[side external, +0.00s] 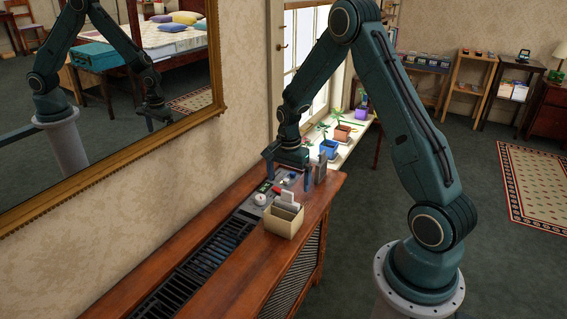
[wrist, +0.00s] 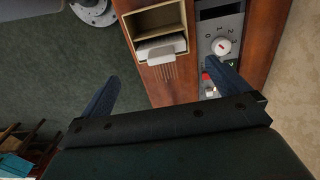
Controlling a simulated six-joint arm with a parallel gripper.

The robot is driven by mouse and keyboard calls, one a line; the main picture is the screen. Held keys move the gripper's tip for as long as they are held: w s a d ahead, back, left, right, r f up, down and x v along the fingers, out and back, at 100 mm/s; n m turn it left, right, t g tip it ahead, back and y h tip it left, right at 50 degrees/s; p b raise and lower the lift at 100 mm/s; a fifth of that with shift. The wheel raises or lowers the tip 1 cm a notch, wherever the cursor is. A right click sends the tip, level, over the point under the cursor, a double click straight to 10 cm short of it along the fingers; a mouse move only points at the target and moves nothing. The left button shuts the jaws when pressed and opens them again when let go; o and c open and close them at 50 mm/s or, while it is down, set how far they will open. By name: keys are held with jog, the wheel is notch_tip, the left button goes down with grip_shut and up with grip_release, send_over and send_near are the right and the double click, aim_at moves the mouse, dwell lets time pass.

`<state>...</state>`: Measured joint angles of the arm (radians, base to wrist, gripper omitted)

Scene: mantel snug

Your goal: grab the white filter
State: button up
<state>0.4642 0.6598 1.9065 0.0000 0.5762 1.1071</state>
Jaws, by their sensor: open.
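A pale, whitish flat piece (side external: 288,197), which looks like the white filter, stands in an open beige box (side external: 284,224) on the wooden cabinet top. In the wrist view the white piece (wrist: 161,54) shows at the near end of the box (wrist: 158,20), with a tab toward me. Its lower part is hidden inside the box. My gripper (side external: 288,176) is open and empty, above the cabinet top just beyond the box. In the wrist view its two fingers (wrist: 161,76) are spread wide, one over the floor side and one over the control panel.
A grey panel with a white dial (side external: 260,199) and a red button (wrist: 206,75) lies beside the box, next to a dark vent grille (side external: 205,254). A grey upright piece (side external: 320,169) stands near the cabinet's far end. A wall mirror (side external: 120,110) hangs at left. Potted plants stand beyond.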

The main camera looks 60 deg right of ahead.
aim_at(287, 191)
jog(key=shift+f, duration=1.25)
jog(key=shift+w+f, duration=0.1)
jog(key=shift+f, duration=2.45)
jog(key=c, duration=1.3)
jog(key=shift+r, duration=0.1)
notch_tip(287, 191, up, 20)
jog(key=shift+f, duration=0.1)
